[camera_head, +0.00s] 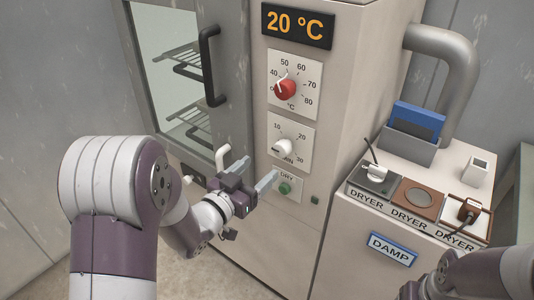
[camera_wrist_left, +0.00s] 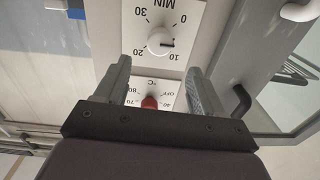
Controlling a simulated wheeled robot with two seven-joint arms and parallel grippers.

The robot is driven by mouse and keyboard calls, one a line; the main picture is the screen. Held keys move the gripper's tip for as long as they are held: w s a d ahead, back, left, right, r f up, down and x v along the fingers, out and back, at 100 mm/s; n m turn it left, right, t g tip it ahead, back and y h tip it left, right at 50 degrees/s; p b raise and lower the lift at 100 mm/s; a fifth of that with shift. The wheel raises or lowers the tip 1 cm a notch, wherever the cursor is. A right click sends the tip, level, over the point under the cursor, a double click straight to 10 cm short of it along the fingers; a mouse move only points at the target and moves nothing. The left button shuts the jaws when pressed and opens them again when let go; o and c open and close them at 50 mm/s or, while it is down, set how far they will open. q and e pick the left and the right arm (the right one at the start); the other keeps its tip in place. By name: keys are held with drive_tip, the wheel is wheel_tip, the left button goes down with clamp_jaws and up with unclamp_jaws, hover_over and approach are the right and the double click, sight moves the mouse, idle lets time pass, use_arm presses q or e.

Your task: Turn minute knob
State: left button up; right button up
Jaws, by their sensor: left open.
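The minute knob (camera_head: 283,147) is a small white dial on a white plate marked in tens up to 30 with MIN, on the cabinet front. In the left wrist view the knob (camera_wrist_left: 159,42) appears upside down, its dark mark pointing between 0 and 10. My left gripper (camera_head: 254,172) is open and empty, its fingers pointing at the panel just below and left of the knob. In the left wrist view the fingertips (camera_wrist_left: 158,68) stand apart, with the knob beyond the gap and not between them.
Above is the red temperature knob (camera_head: 286,89) under a display reading 20 °C (camera_head: 297,25). Below is a green DRY button (camera_head: 285,188). A door with a black handle (camera_head: 211,66) is at left. A dryer box with a DAMP label (camera_head: 393,249) stands at right.

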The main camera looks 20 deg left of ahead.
sight(279, 151)
use_arm(q)
drive_tip(key=x, duration=1)
drive_tip(key=shift+w+d+f, duration=0.1)
drive_tip(key=shift+w, duration=0.05)
drive_tip(key=c, duration=1)
